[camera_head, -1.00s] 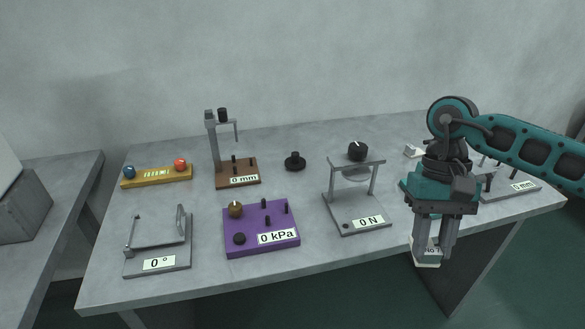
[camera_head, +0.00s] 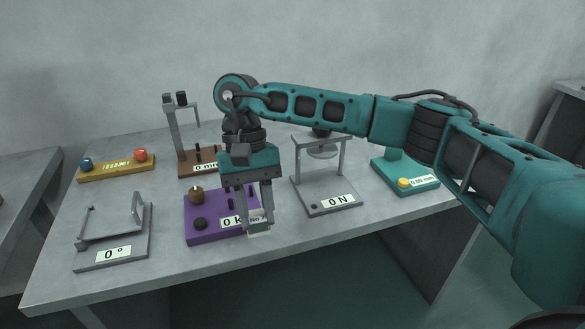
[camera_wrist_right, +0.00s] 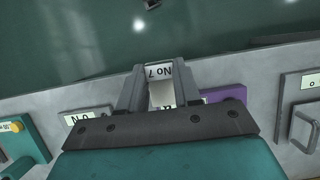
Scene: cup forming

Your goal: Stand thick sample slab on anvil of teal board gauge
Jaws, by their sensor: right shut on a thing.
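My right gripper (camera_head: 258,228) is shut on a pale slab (camera_head: 259,219) with a "No 7" label and holds it at the front of the purple board. In the right wrist view the slab (camera_wrist_right: 160,74) sits between both fingers (camera_wrist_right: 158,85). The teal board gauge (camera_head: 414,190) stands at the right of the table, with a yellow knob and a mm display. My right arm hides its upper part, and I cannot make out its anvil. A corner of it shows at the left of the right wrist view (camera_wrist_right: 30,143). My left gripper is not in view.
The purple kPa board (camera_head: 205,234) is right behind the slab. A grey N gauge (camera_head: 318,200) with a raised frame stands between it and the teal board. The brown mm stand (camera_head: 190,166), yellow board (camera_head: 117,171) and grey angle gauge (camera_head: 112,251) are at left.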

